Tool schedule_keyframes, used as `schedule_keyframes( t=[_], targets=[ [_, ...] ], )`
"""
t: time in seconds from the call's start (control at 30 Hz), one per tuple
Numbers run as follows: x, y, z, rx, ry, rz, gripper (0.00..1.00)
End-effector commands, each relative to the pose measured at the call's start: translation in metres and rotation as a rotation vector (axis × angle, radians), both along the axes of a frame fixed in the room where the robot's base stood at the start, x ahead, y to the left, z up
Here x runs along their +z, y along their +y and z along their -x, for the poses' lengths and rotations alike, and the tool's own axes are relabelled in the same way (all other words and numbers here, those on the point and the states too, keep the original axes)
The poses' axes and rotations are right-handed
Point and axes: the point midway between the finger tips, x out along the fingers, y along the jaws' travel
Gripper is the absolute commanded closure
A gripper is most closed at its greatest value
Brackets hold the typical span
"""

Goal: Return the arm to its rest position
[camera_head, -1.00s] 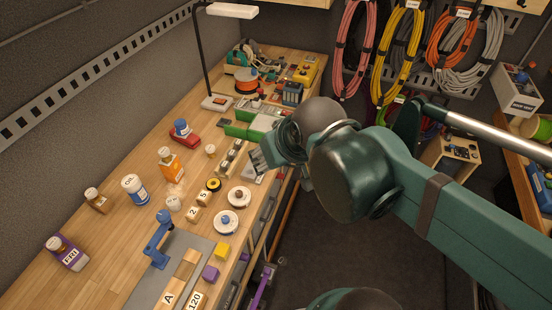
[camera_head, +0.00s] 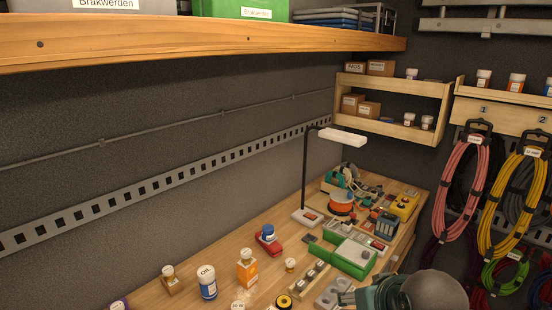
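My gripper (camera_head: 352,298) is at the bottom edge of the view, right of the middle, above the near edge of the workbench (camera_head: 222,262). Only its top shows beside my grey and teal wrist, and the frame cuts off the rest of my arm. I cannot make out its fingers or whether anything is between them. A green and white box (camera_head: 354,257) lies on the bench just behind it.
A desk lamp (camera_head: 342,137), an orange spool (camera_head: 342,203), an orange bottle (camera_head: 247,268) and an oil jar (camera_head: 207,282) stand on the bench. Pink (camera_head: 460,190) and yellow (camera_head: 510,205) cords hang at the right. A shelf (camera_head: 200,42) crosses above.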

Motion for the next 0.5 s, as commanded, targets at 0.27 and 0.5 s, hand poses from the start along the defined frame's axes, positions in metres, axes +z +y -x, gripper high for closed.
schedule_keyframes(
  t=[0.27, 0.5],
  targets=[
    [-0.049, 0.0, 0.0, 0.0, 0.0, 0.0, 0.57],
    [-0.072, 0.0, 0.0, 0.0, 0.0, 0.0, 0.57]
  ],
)
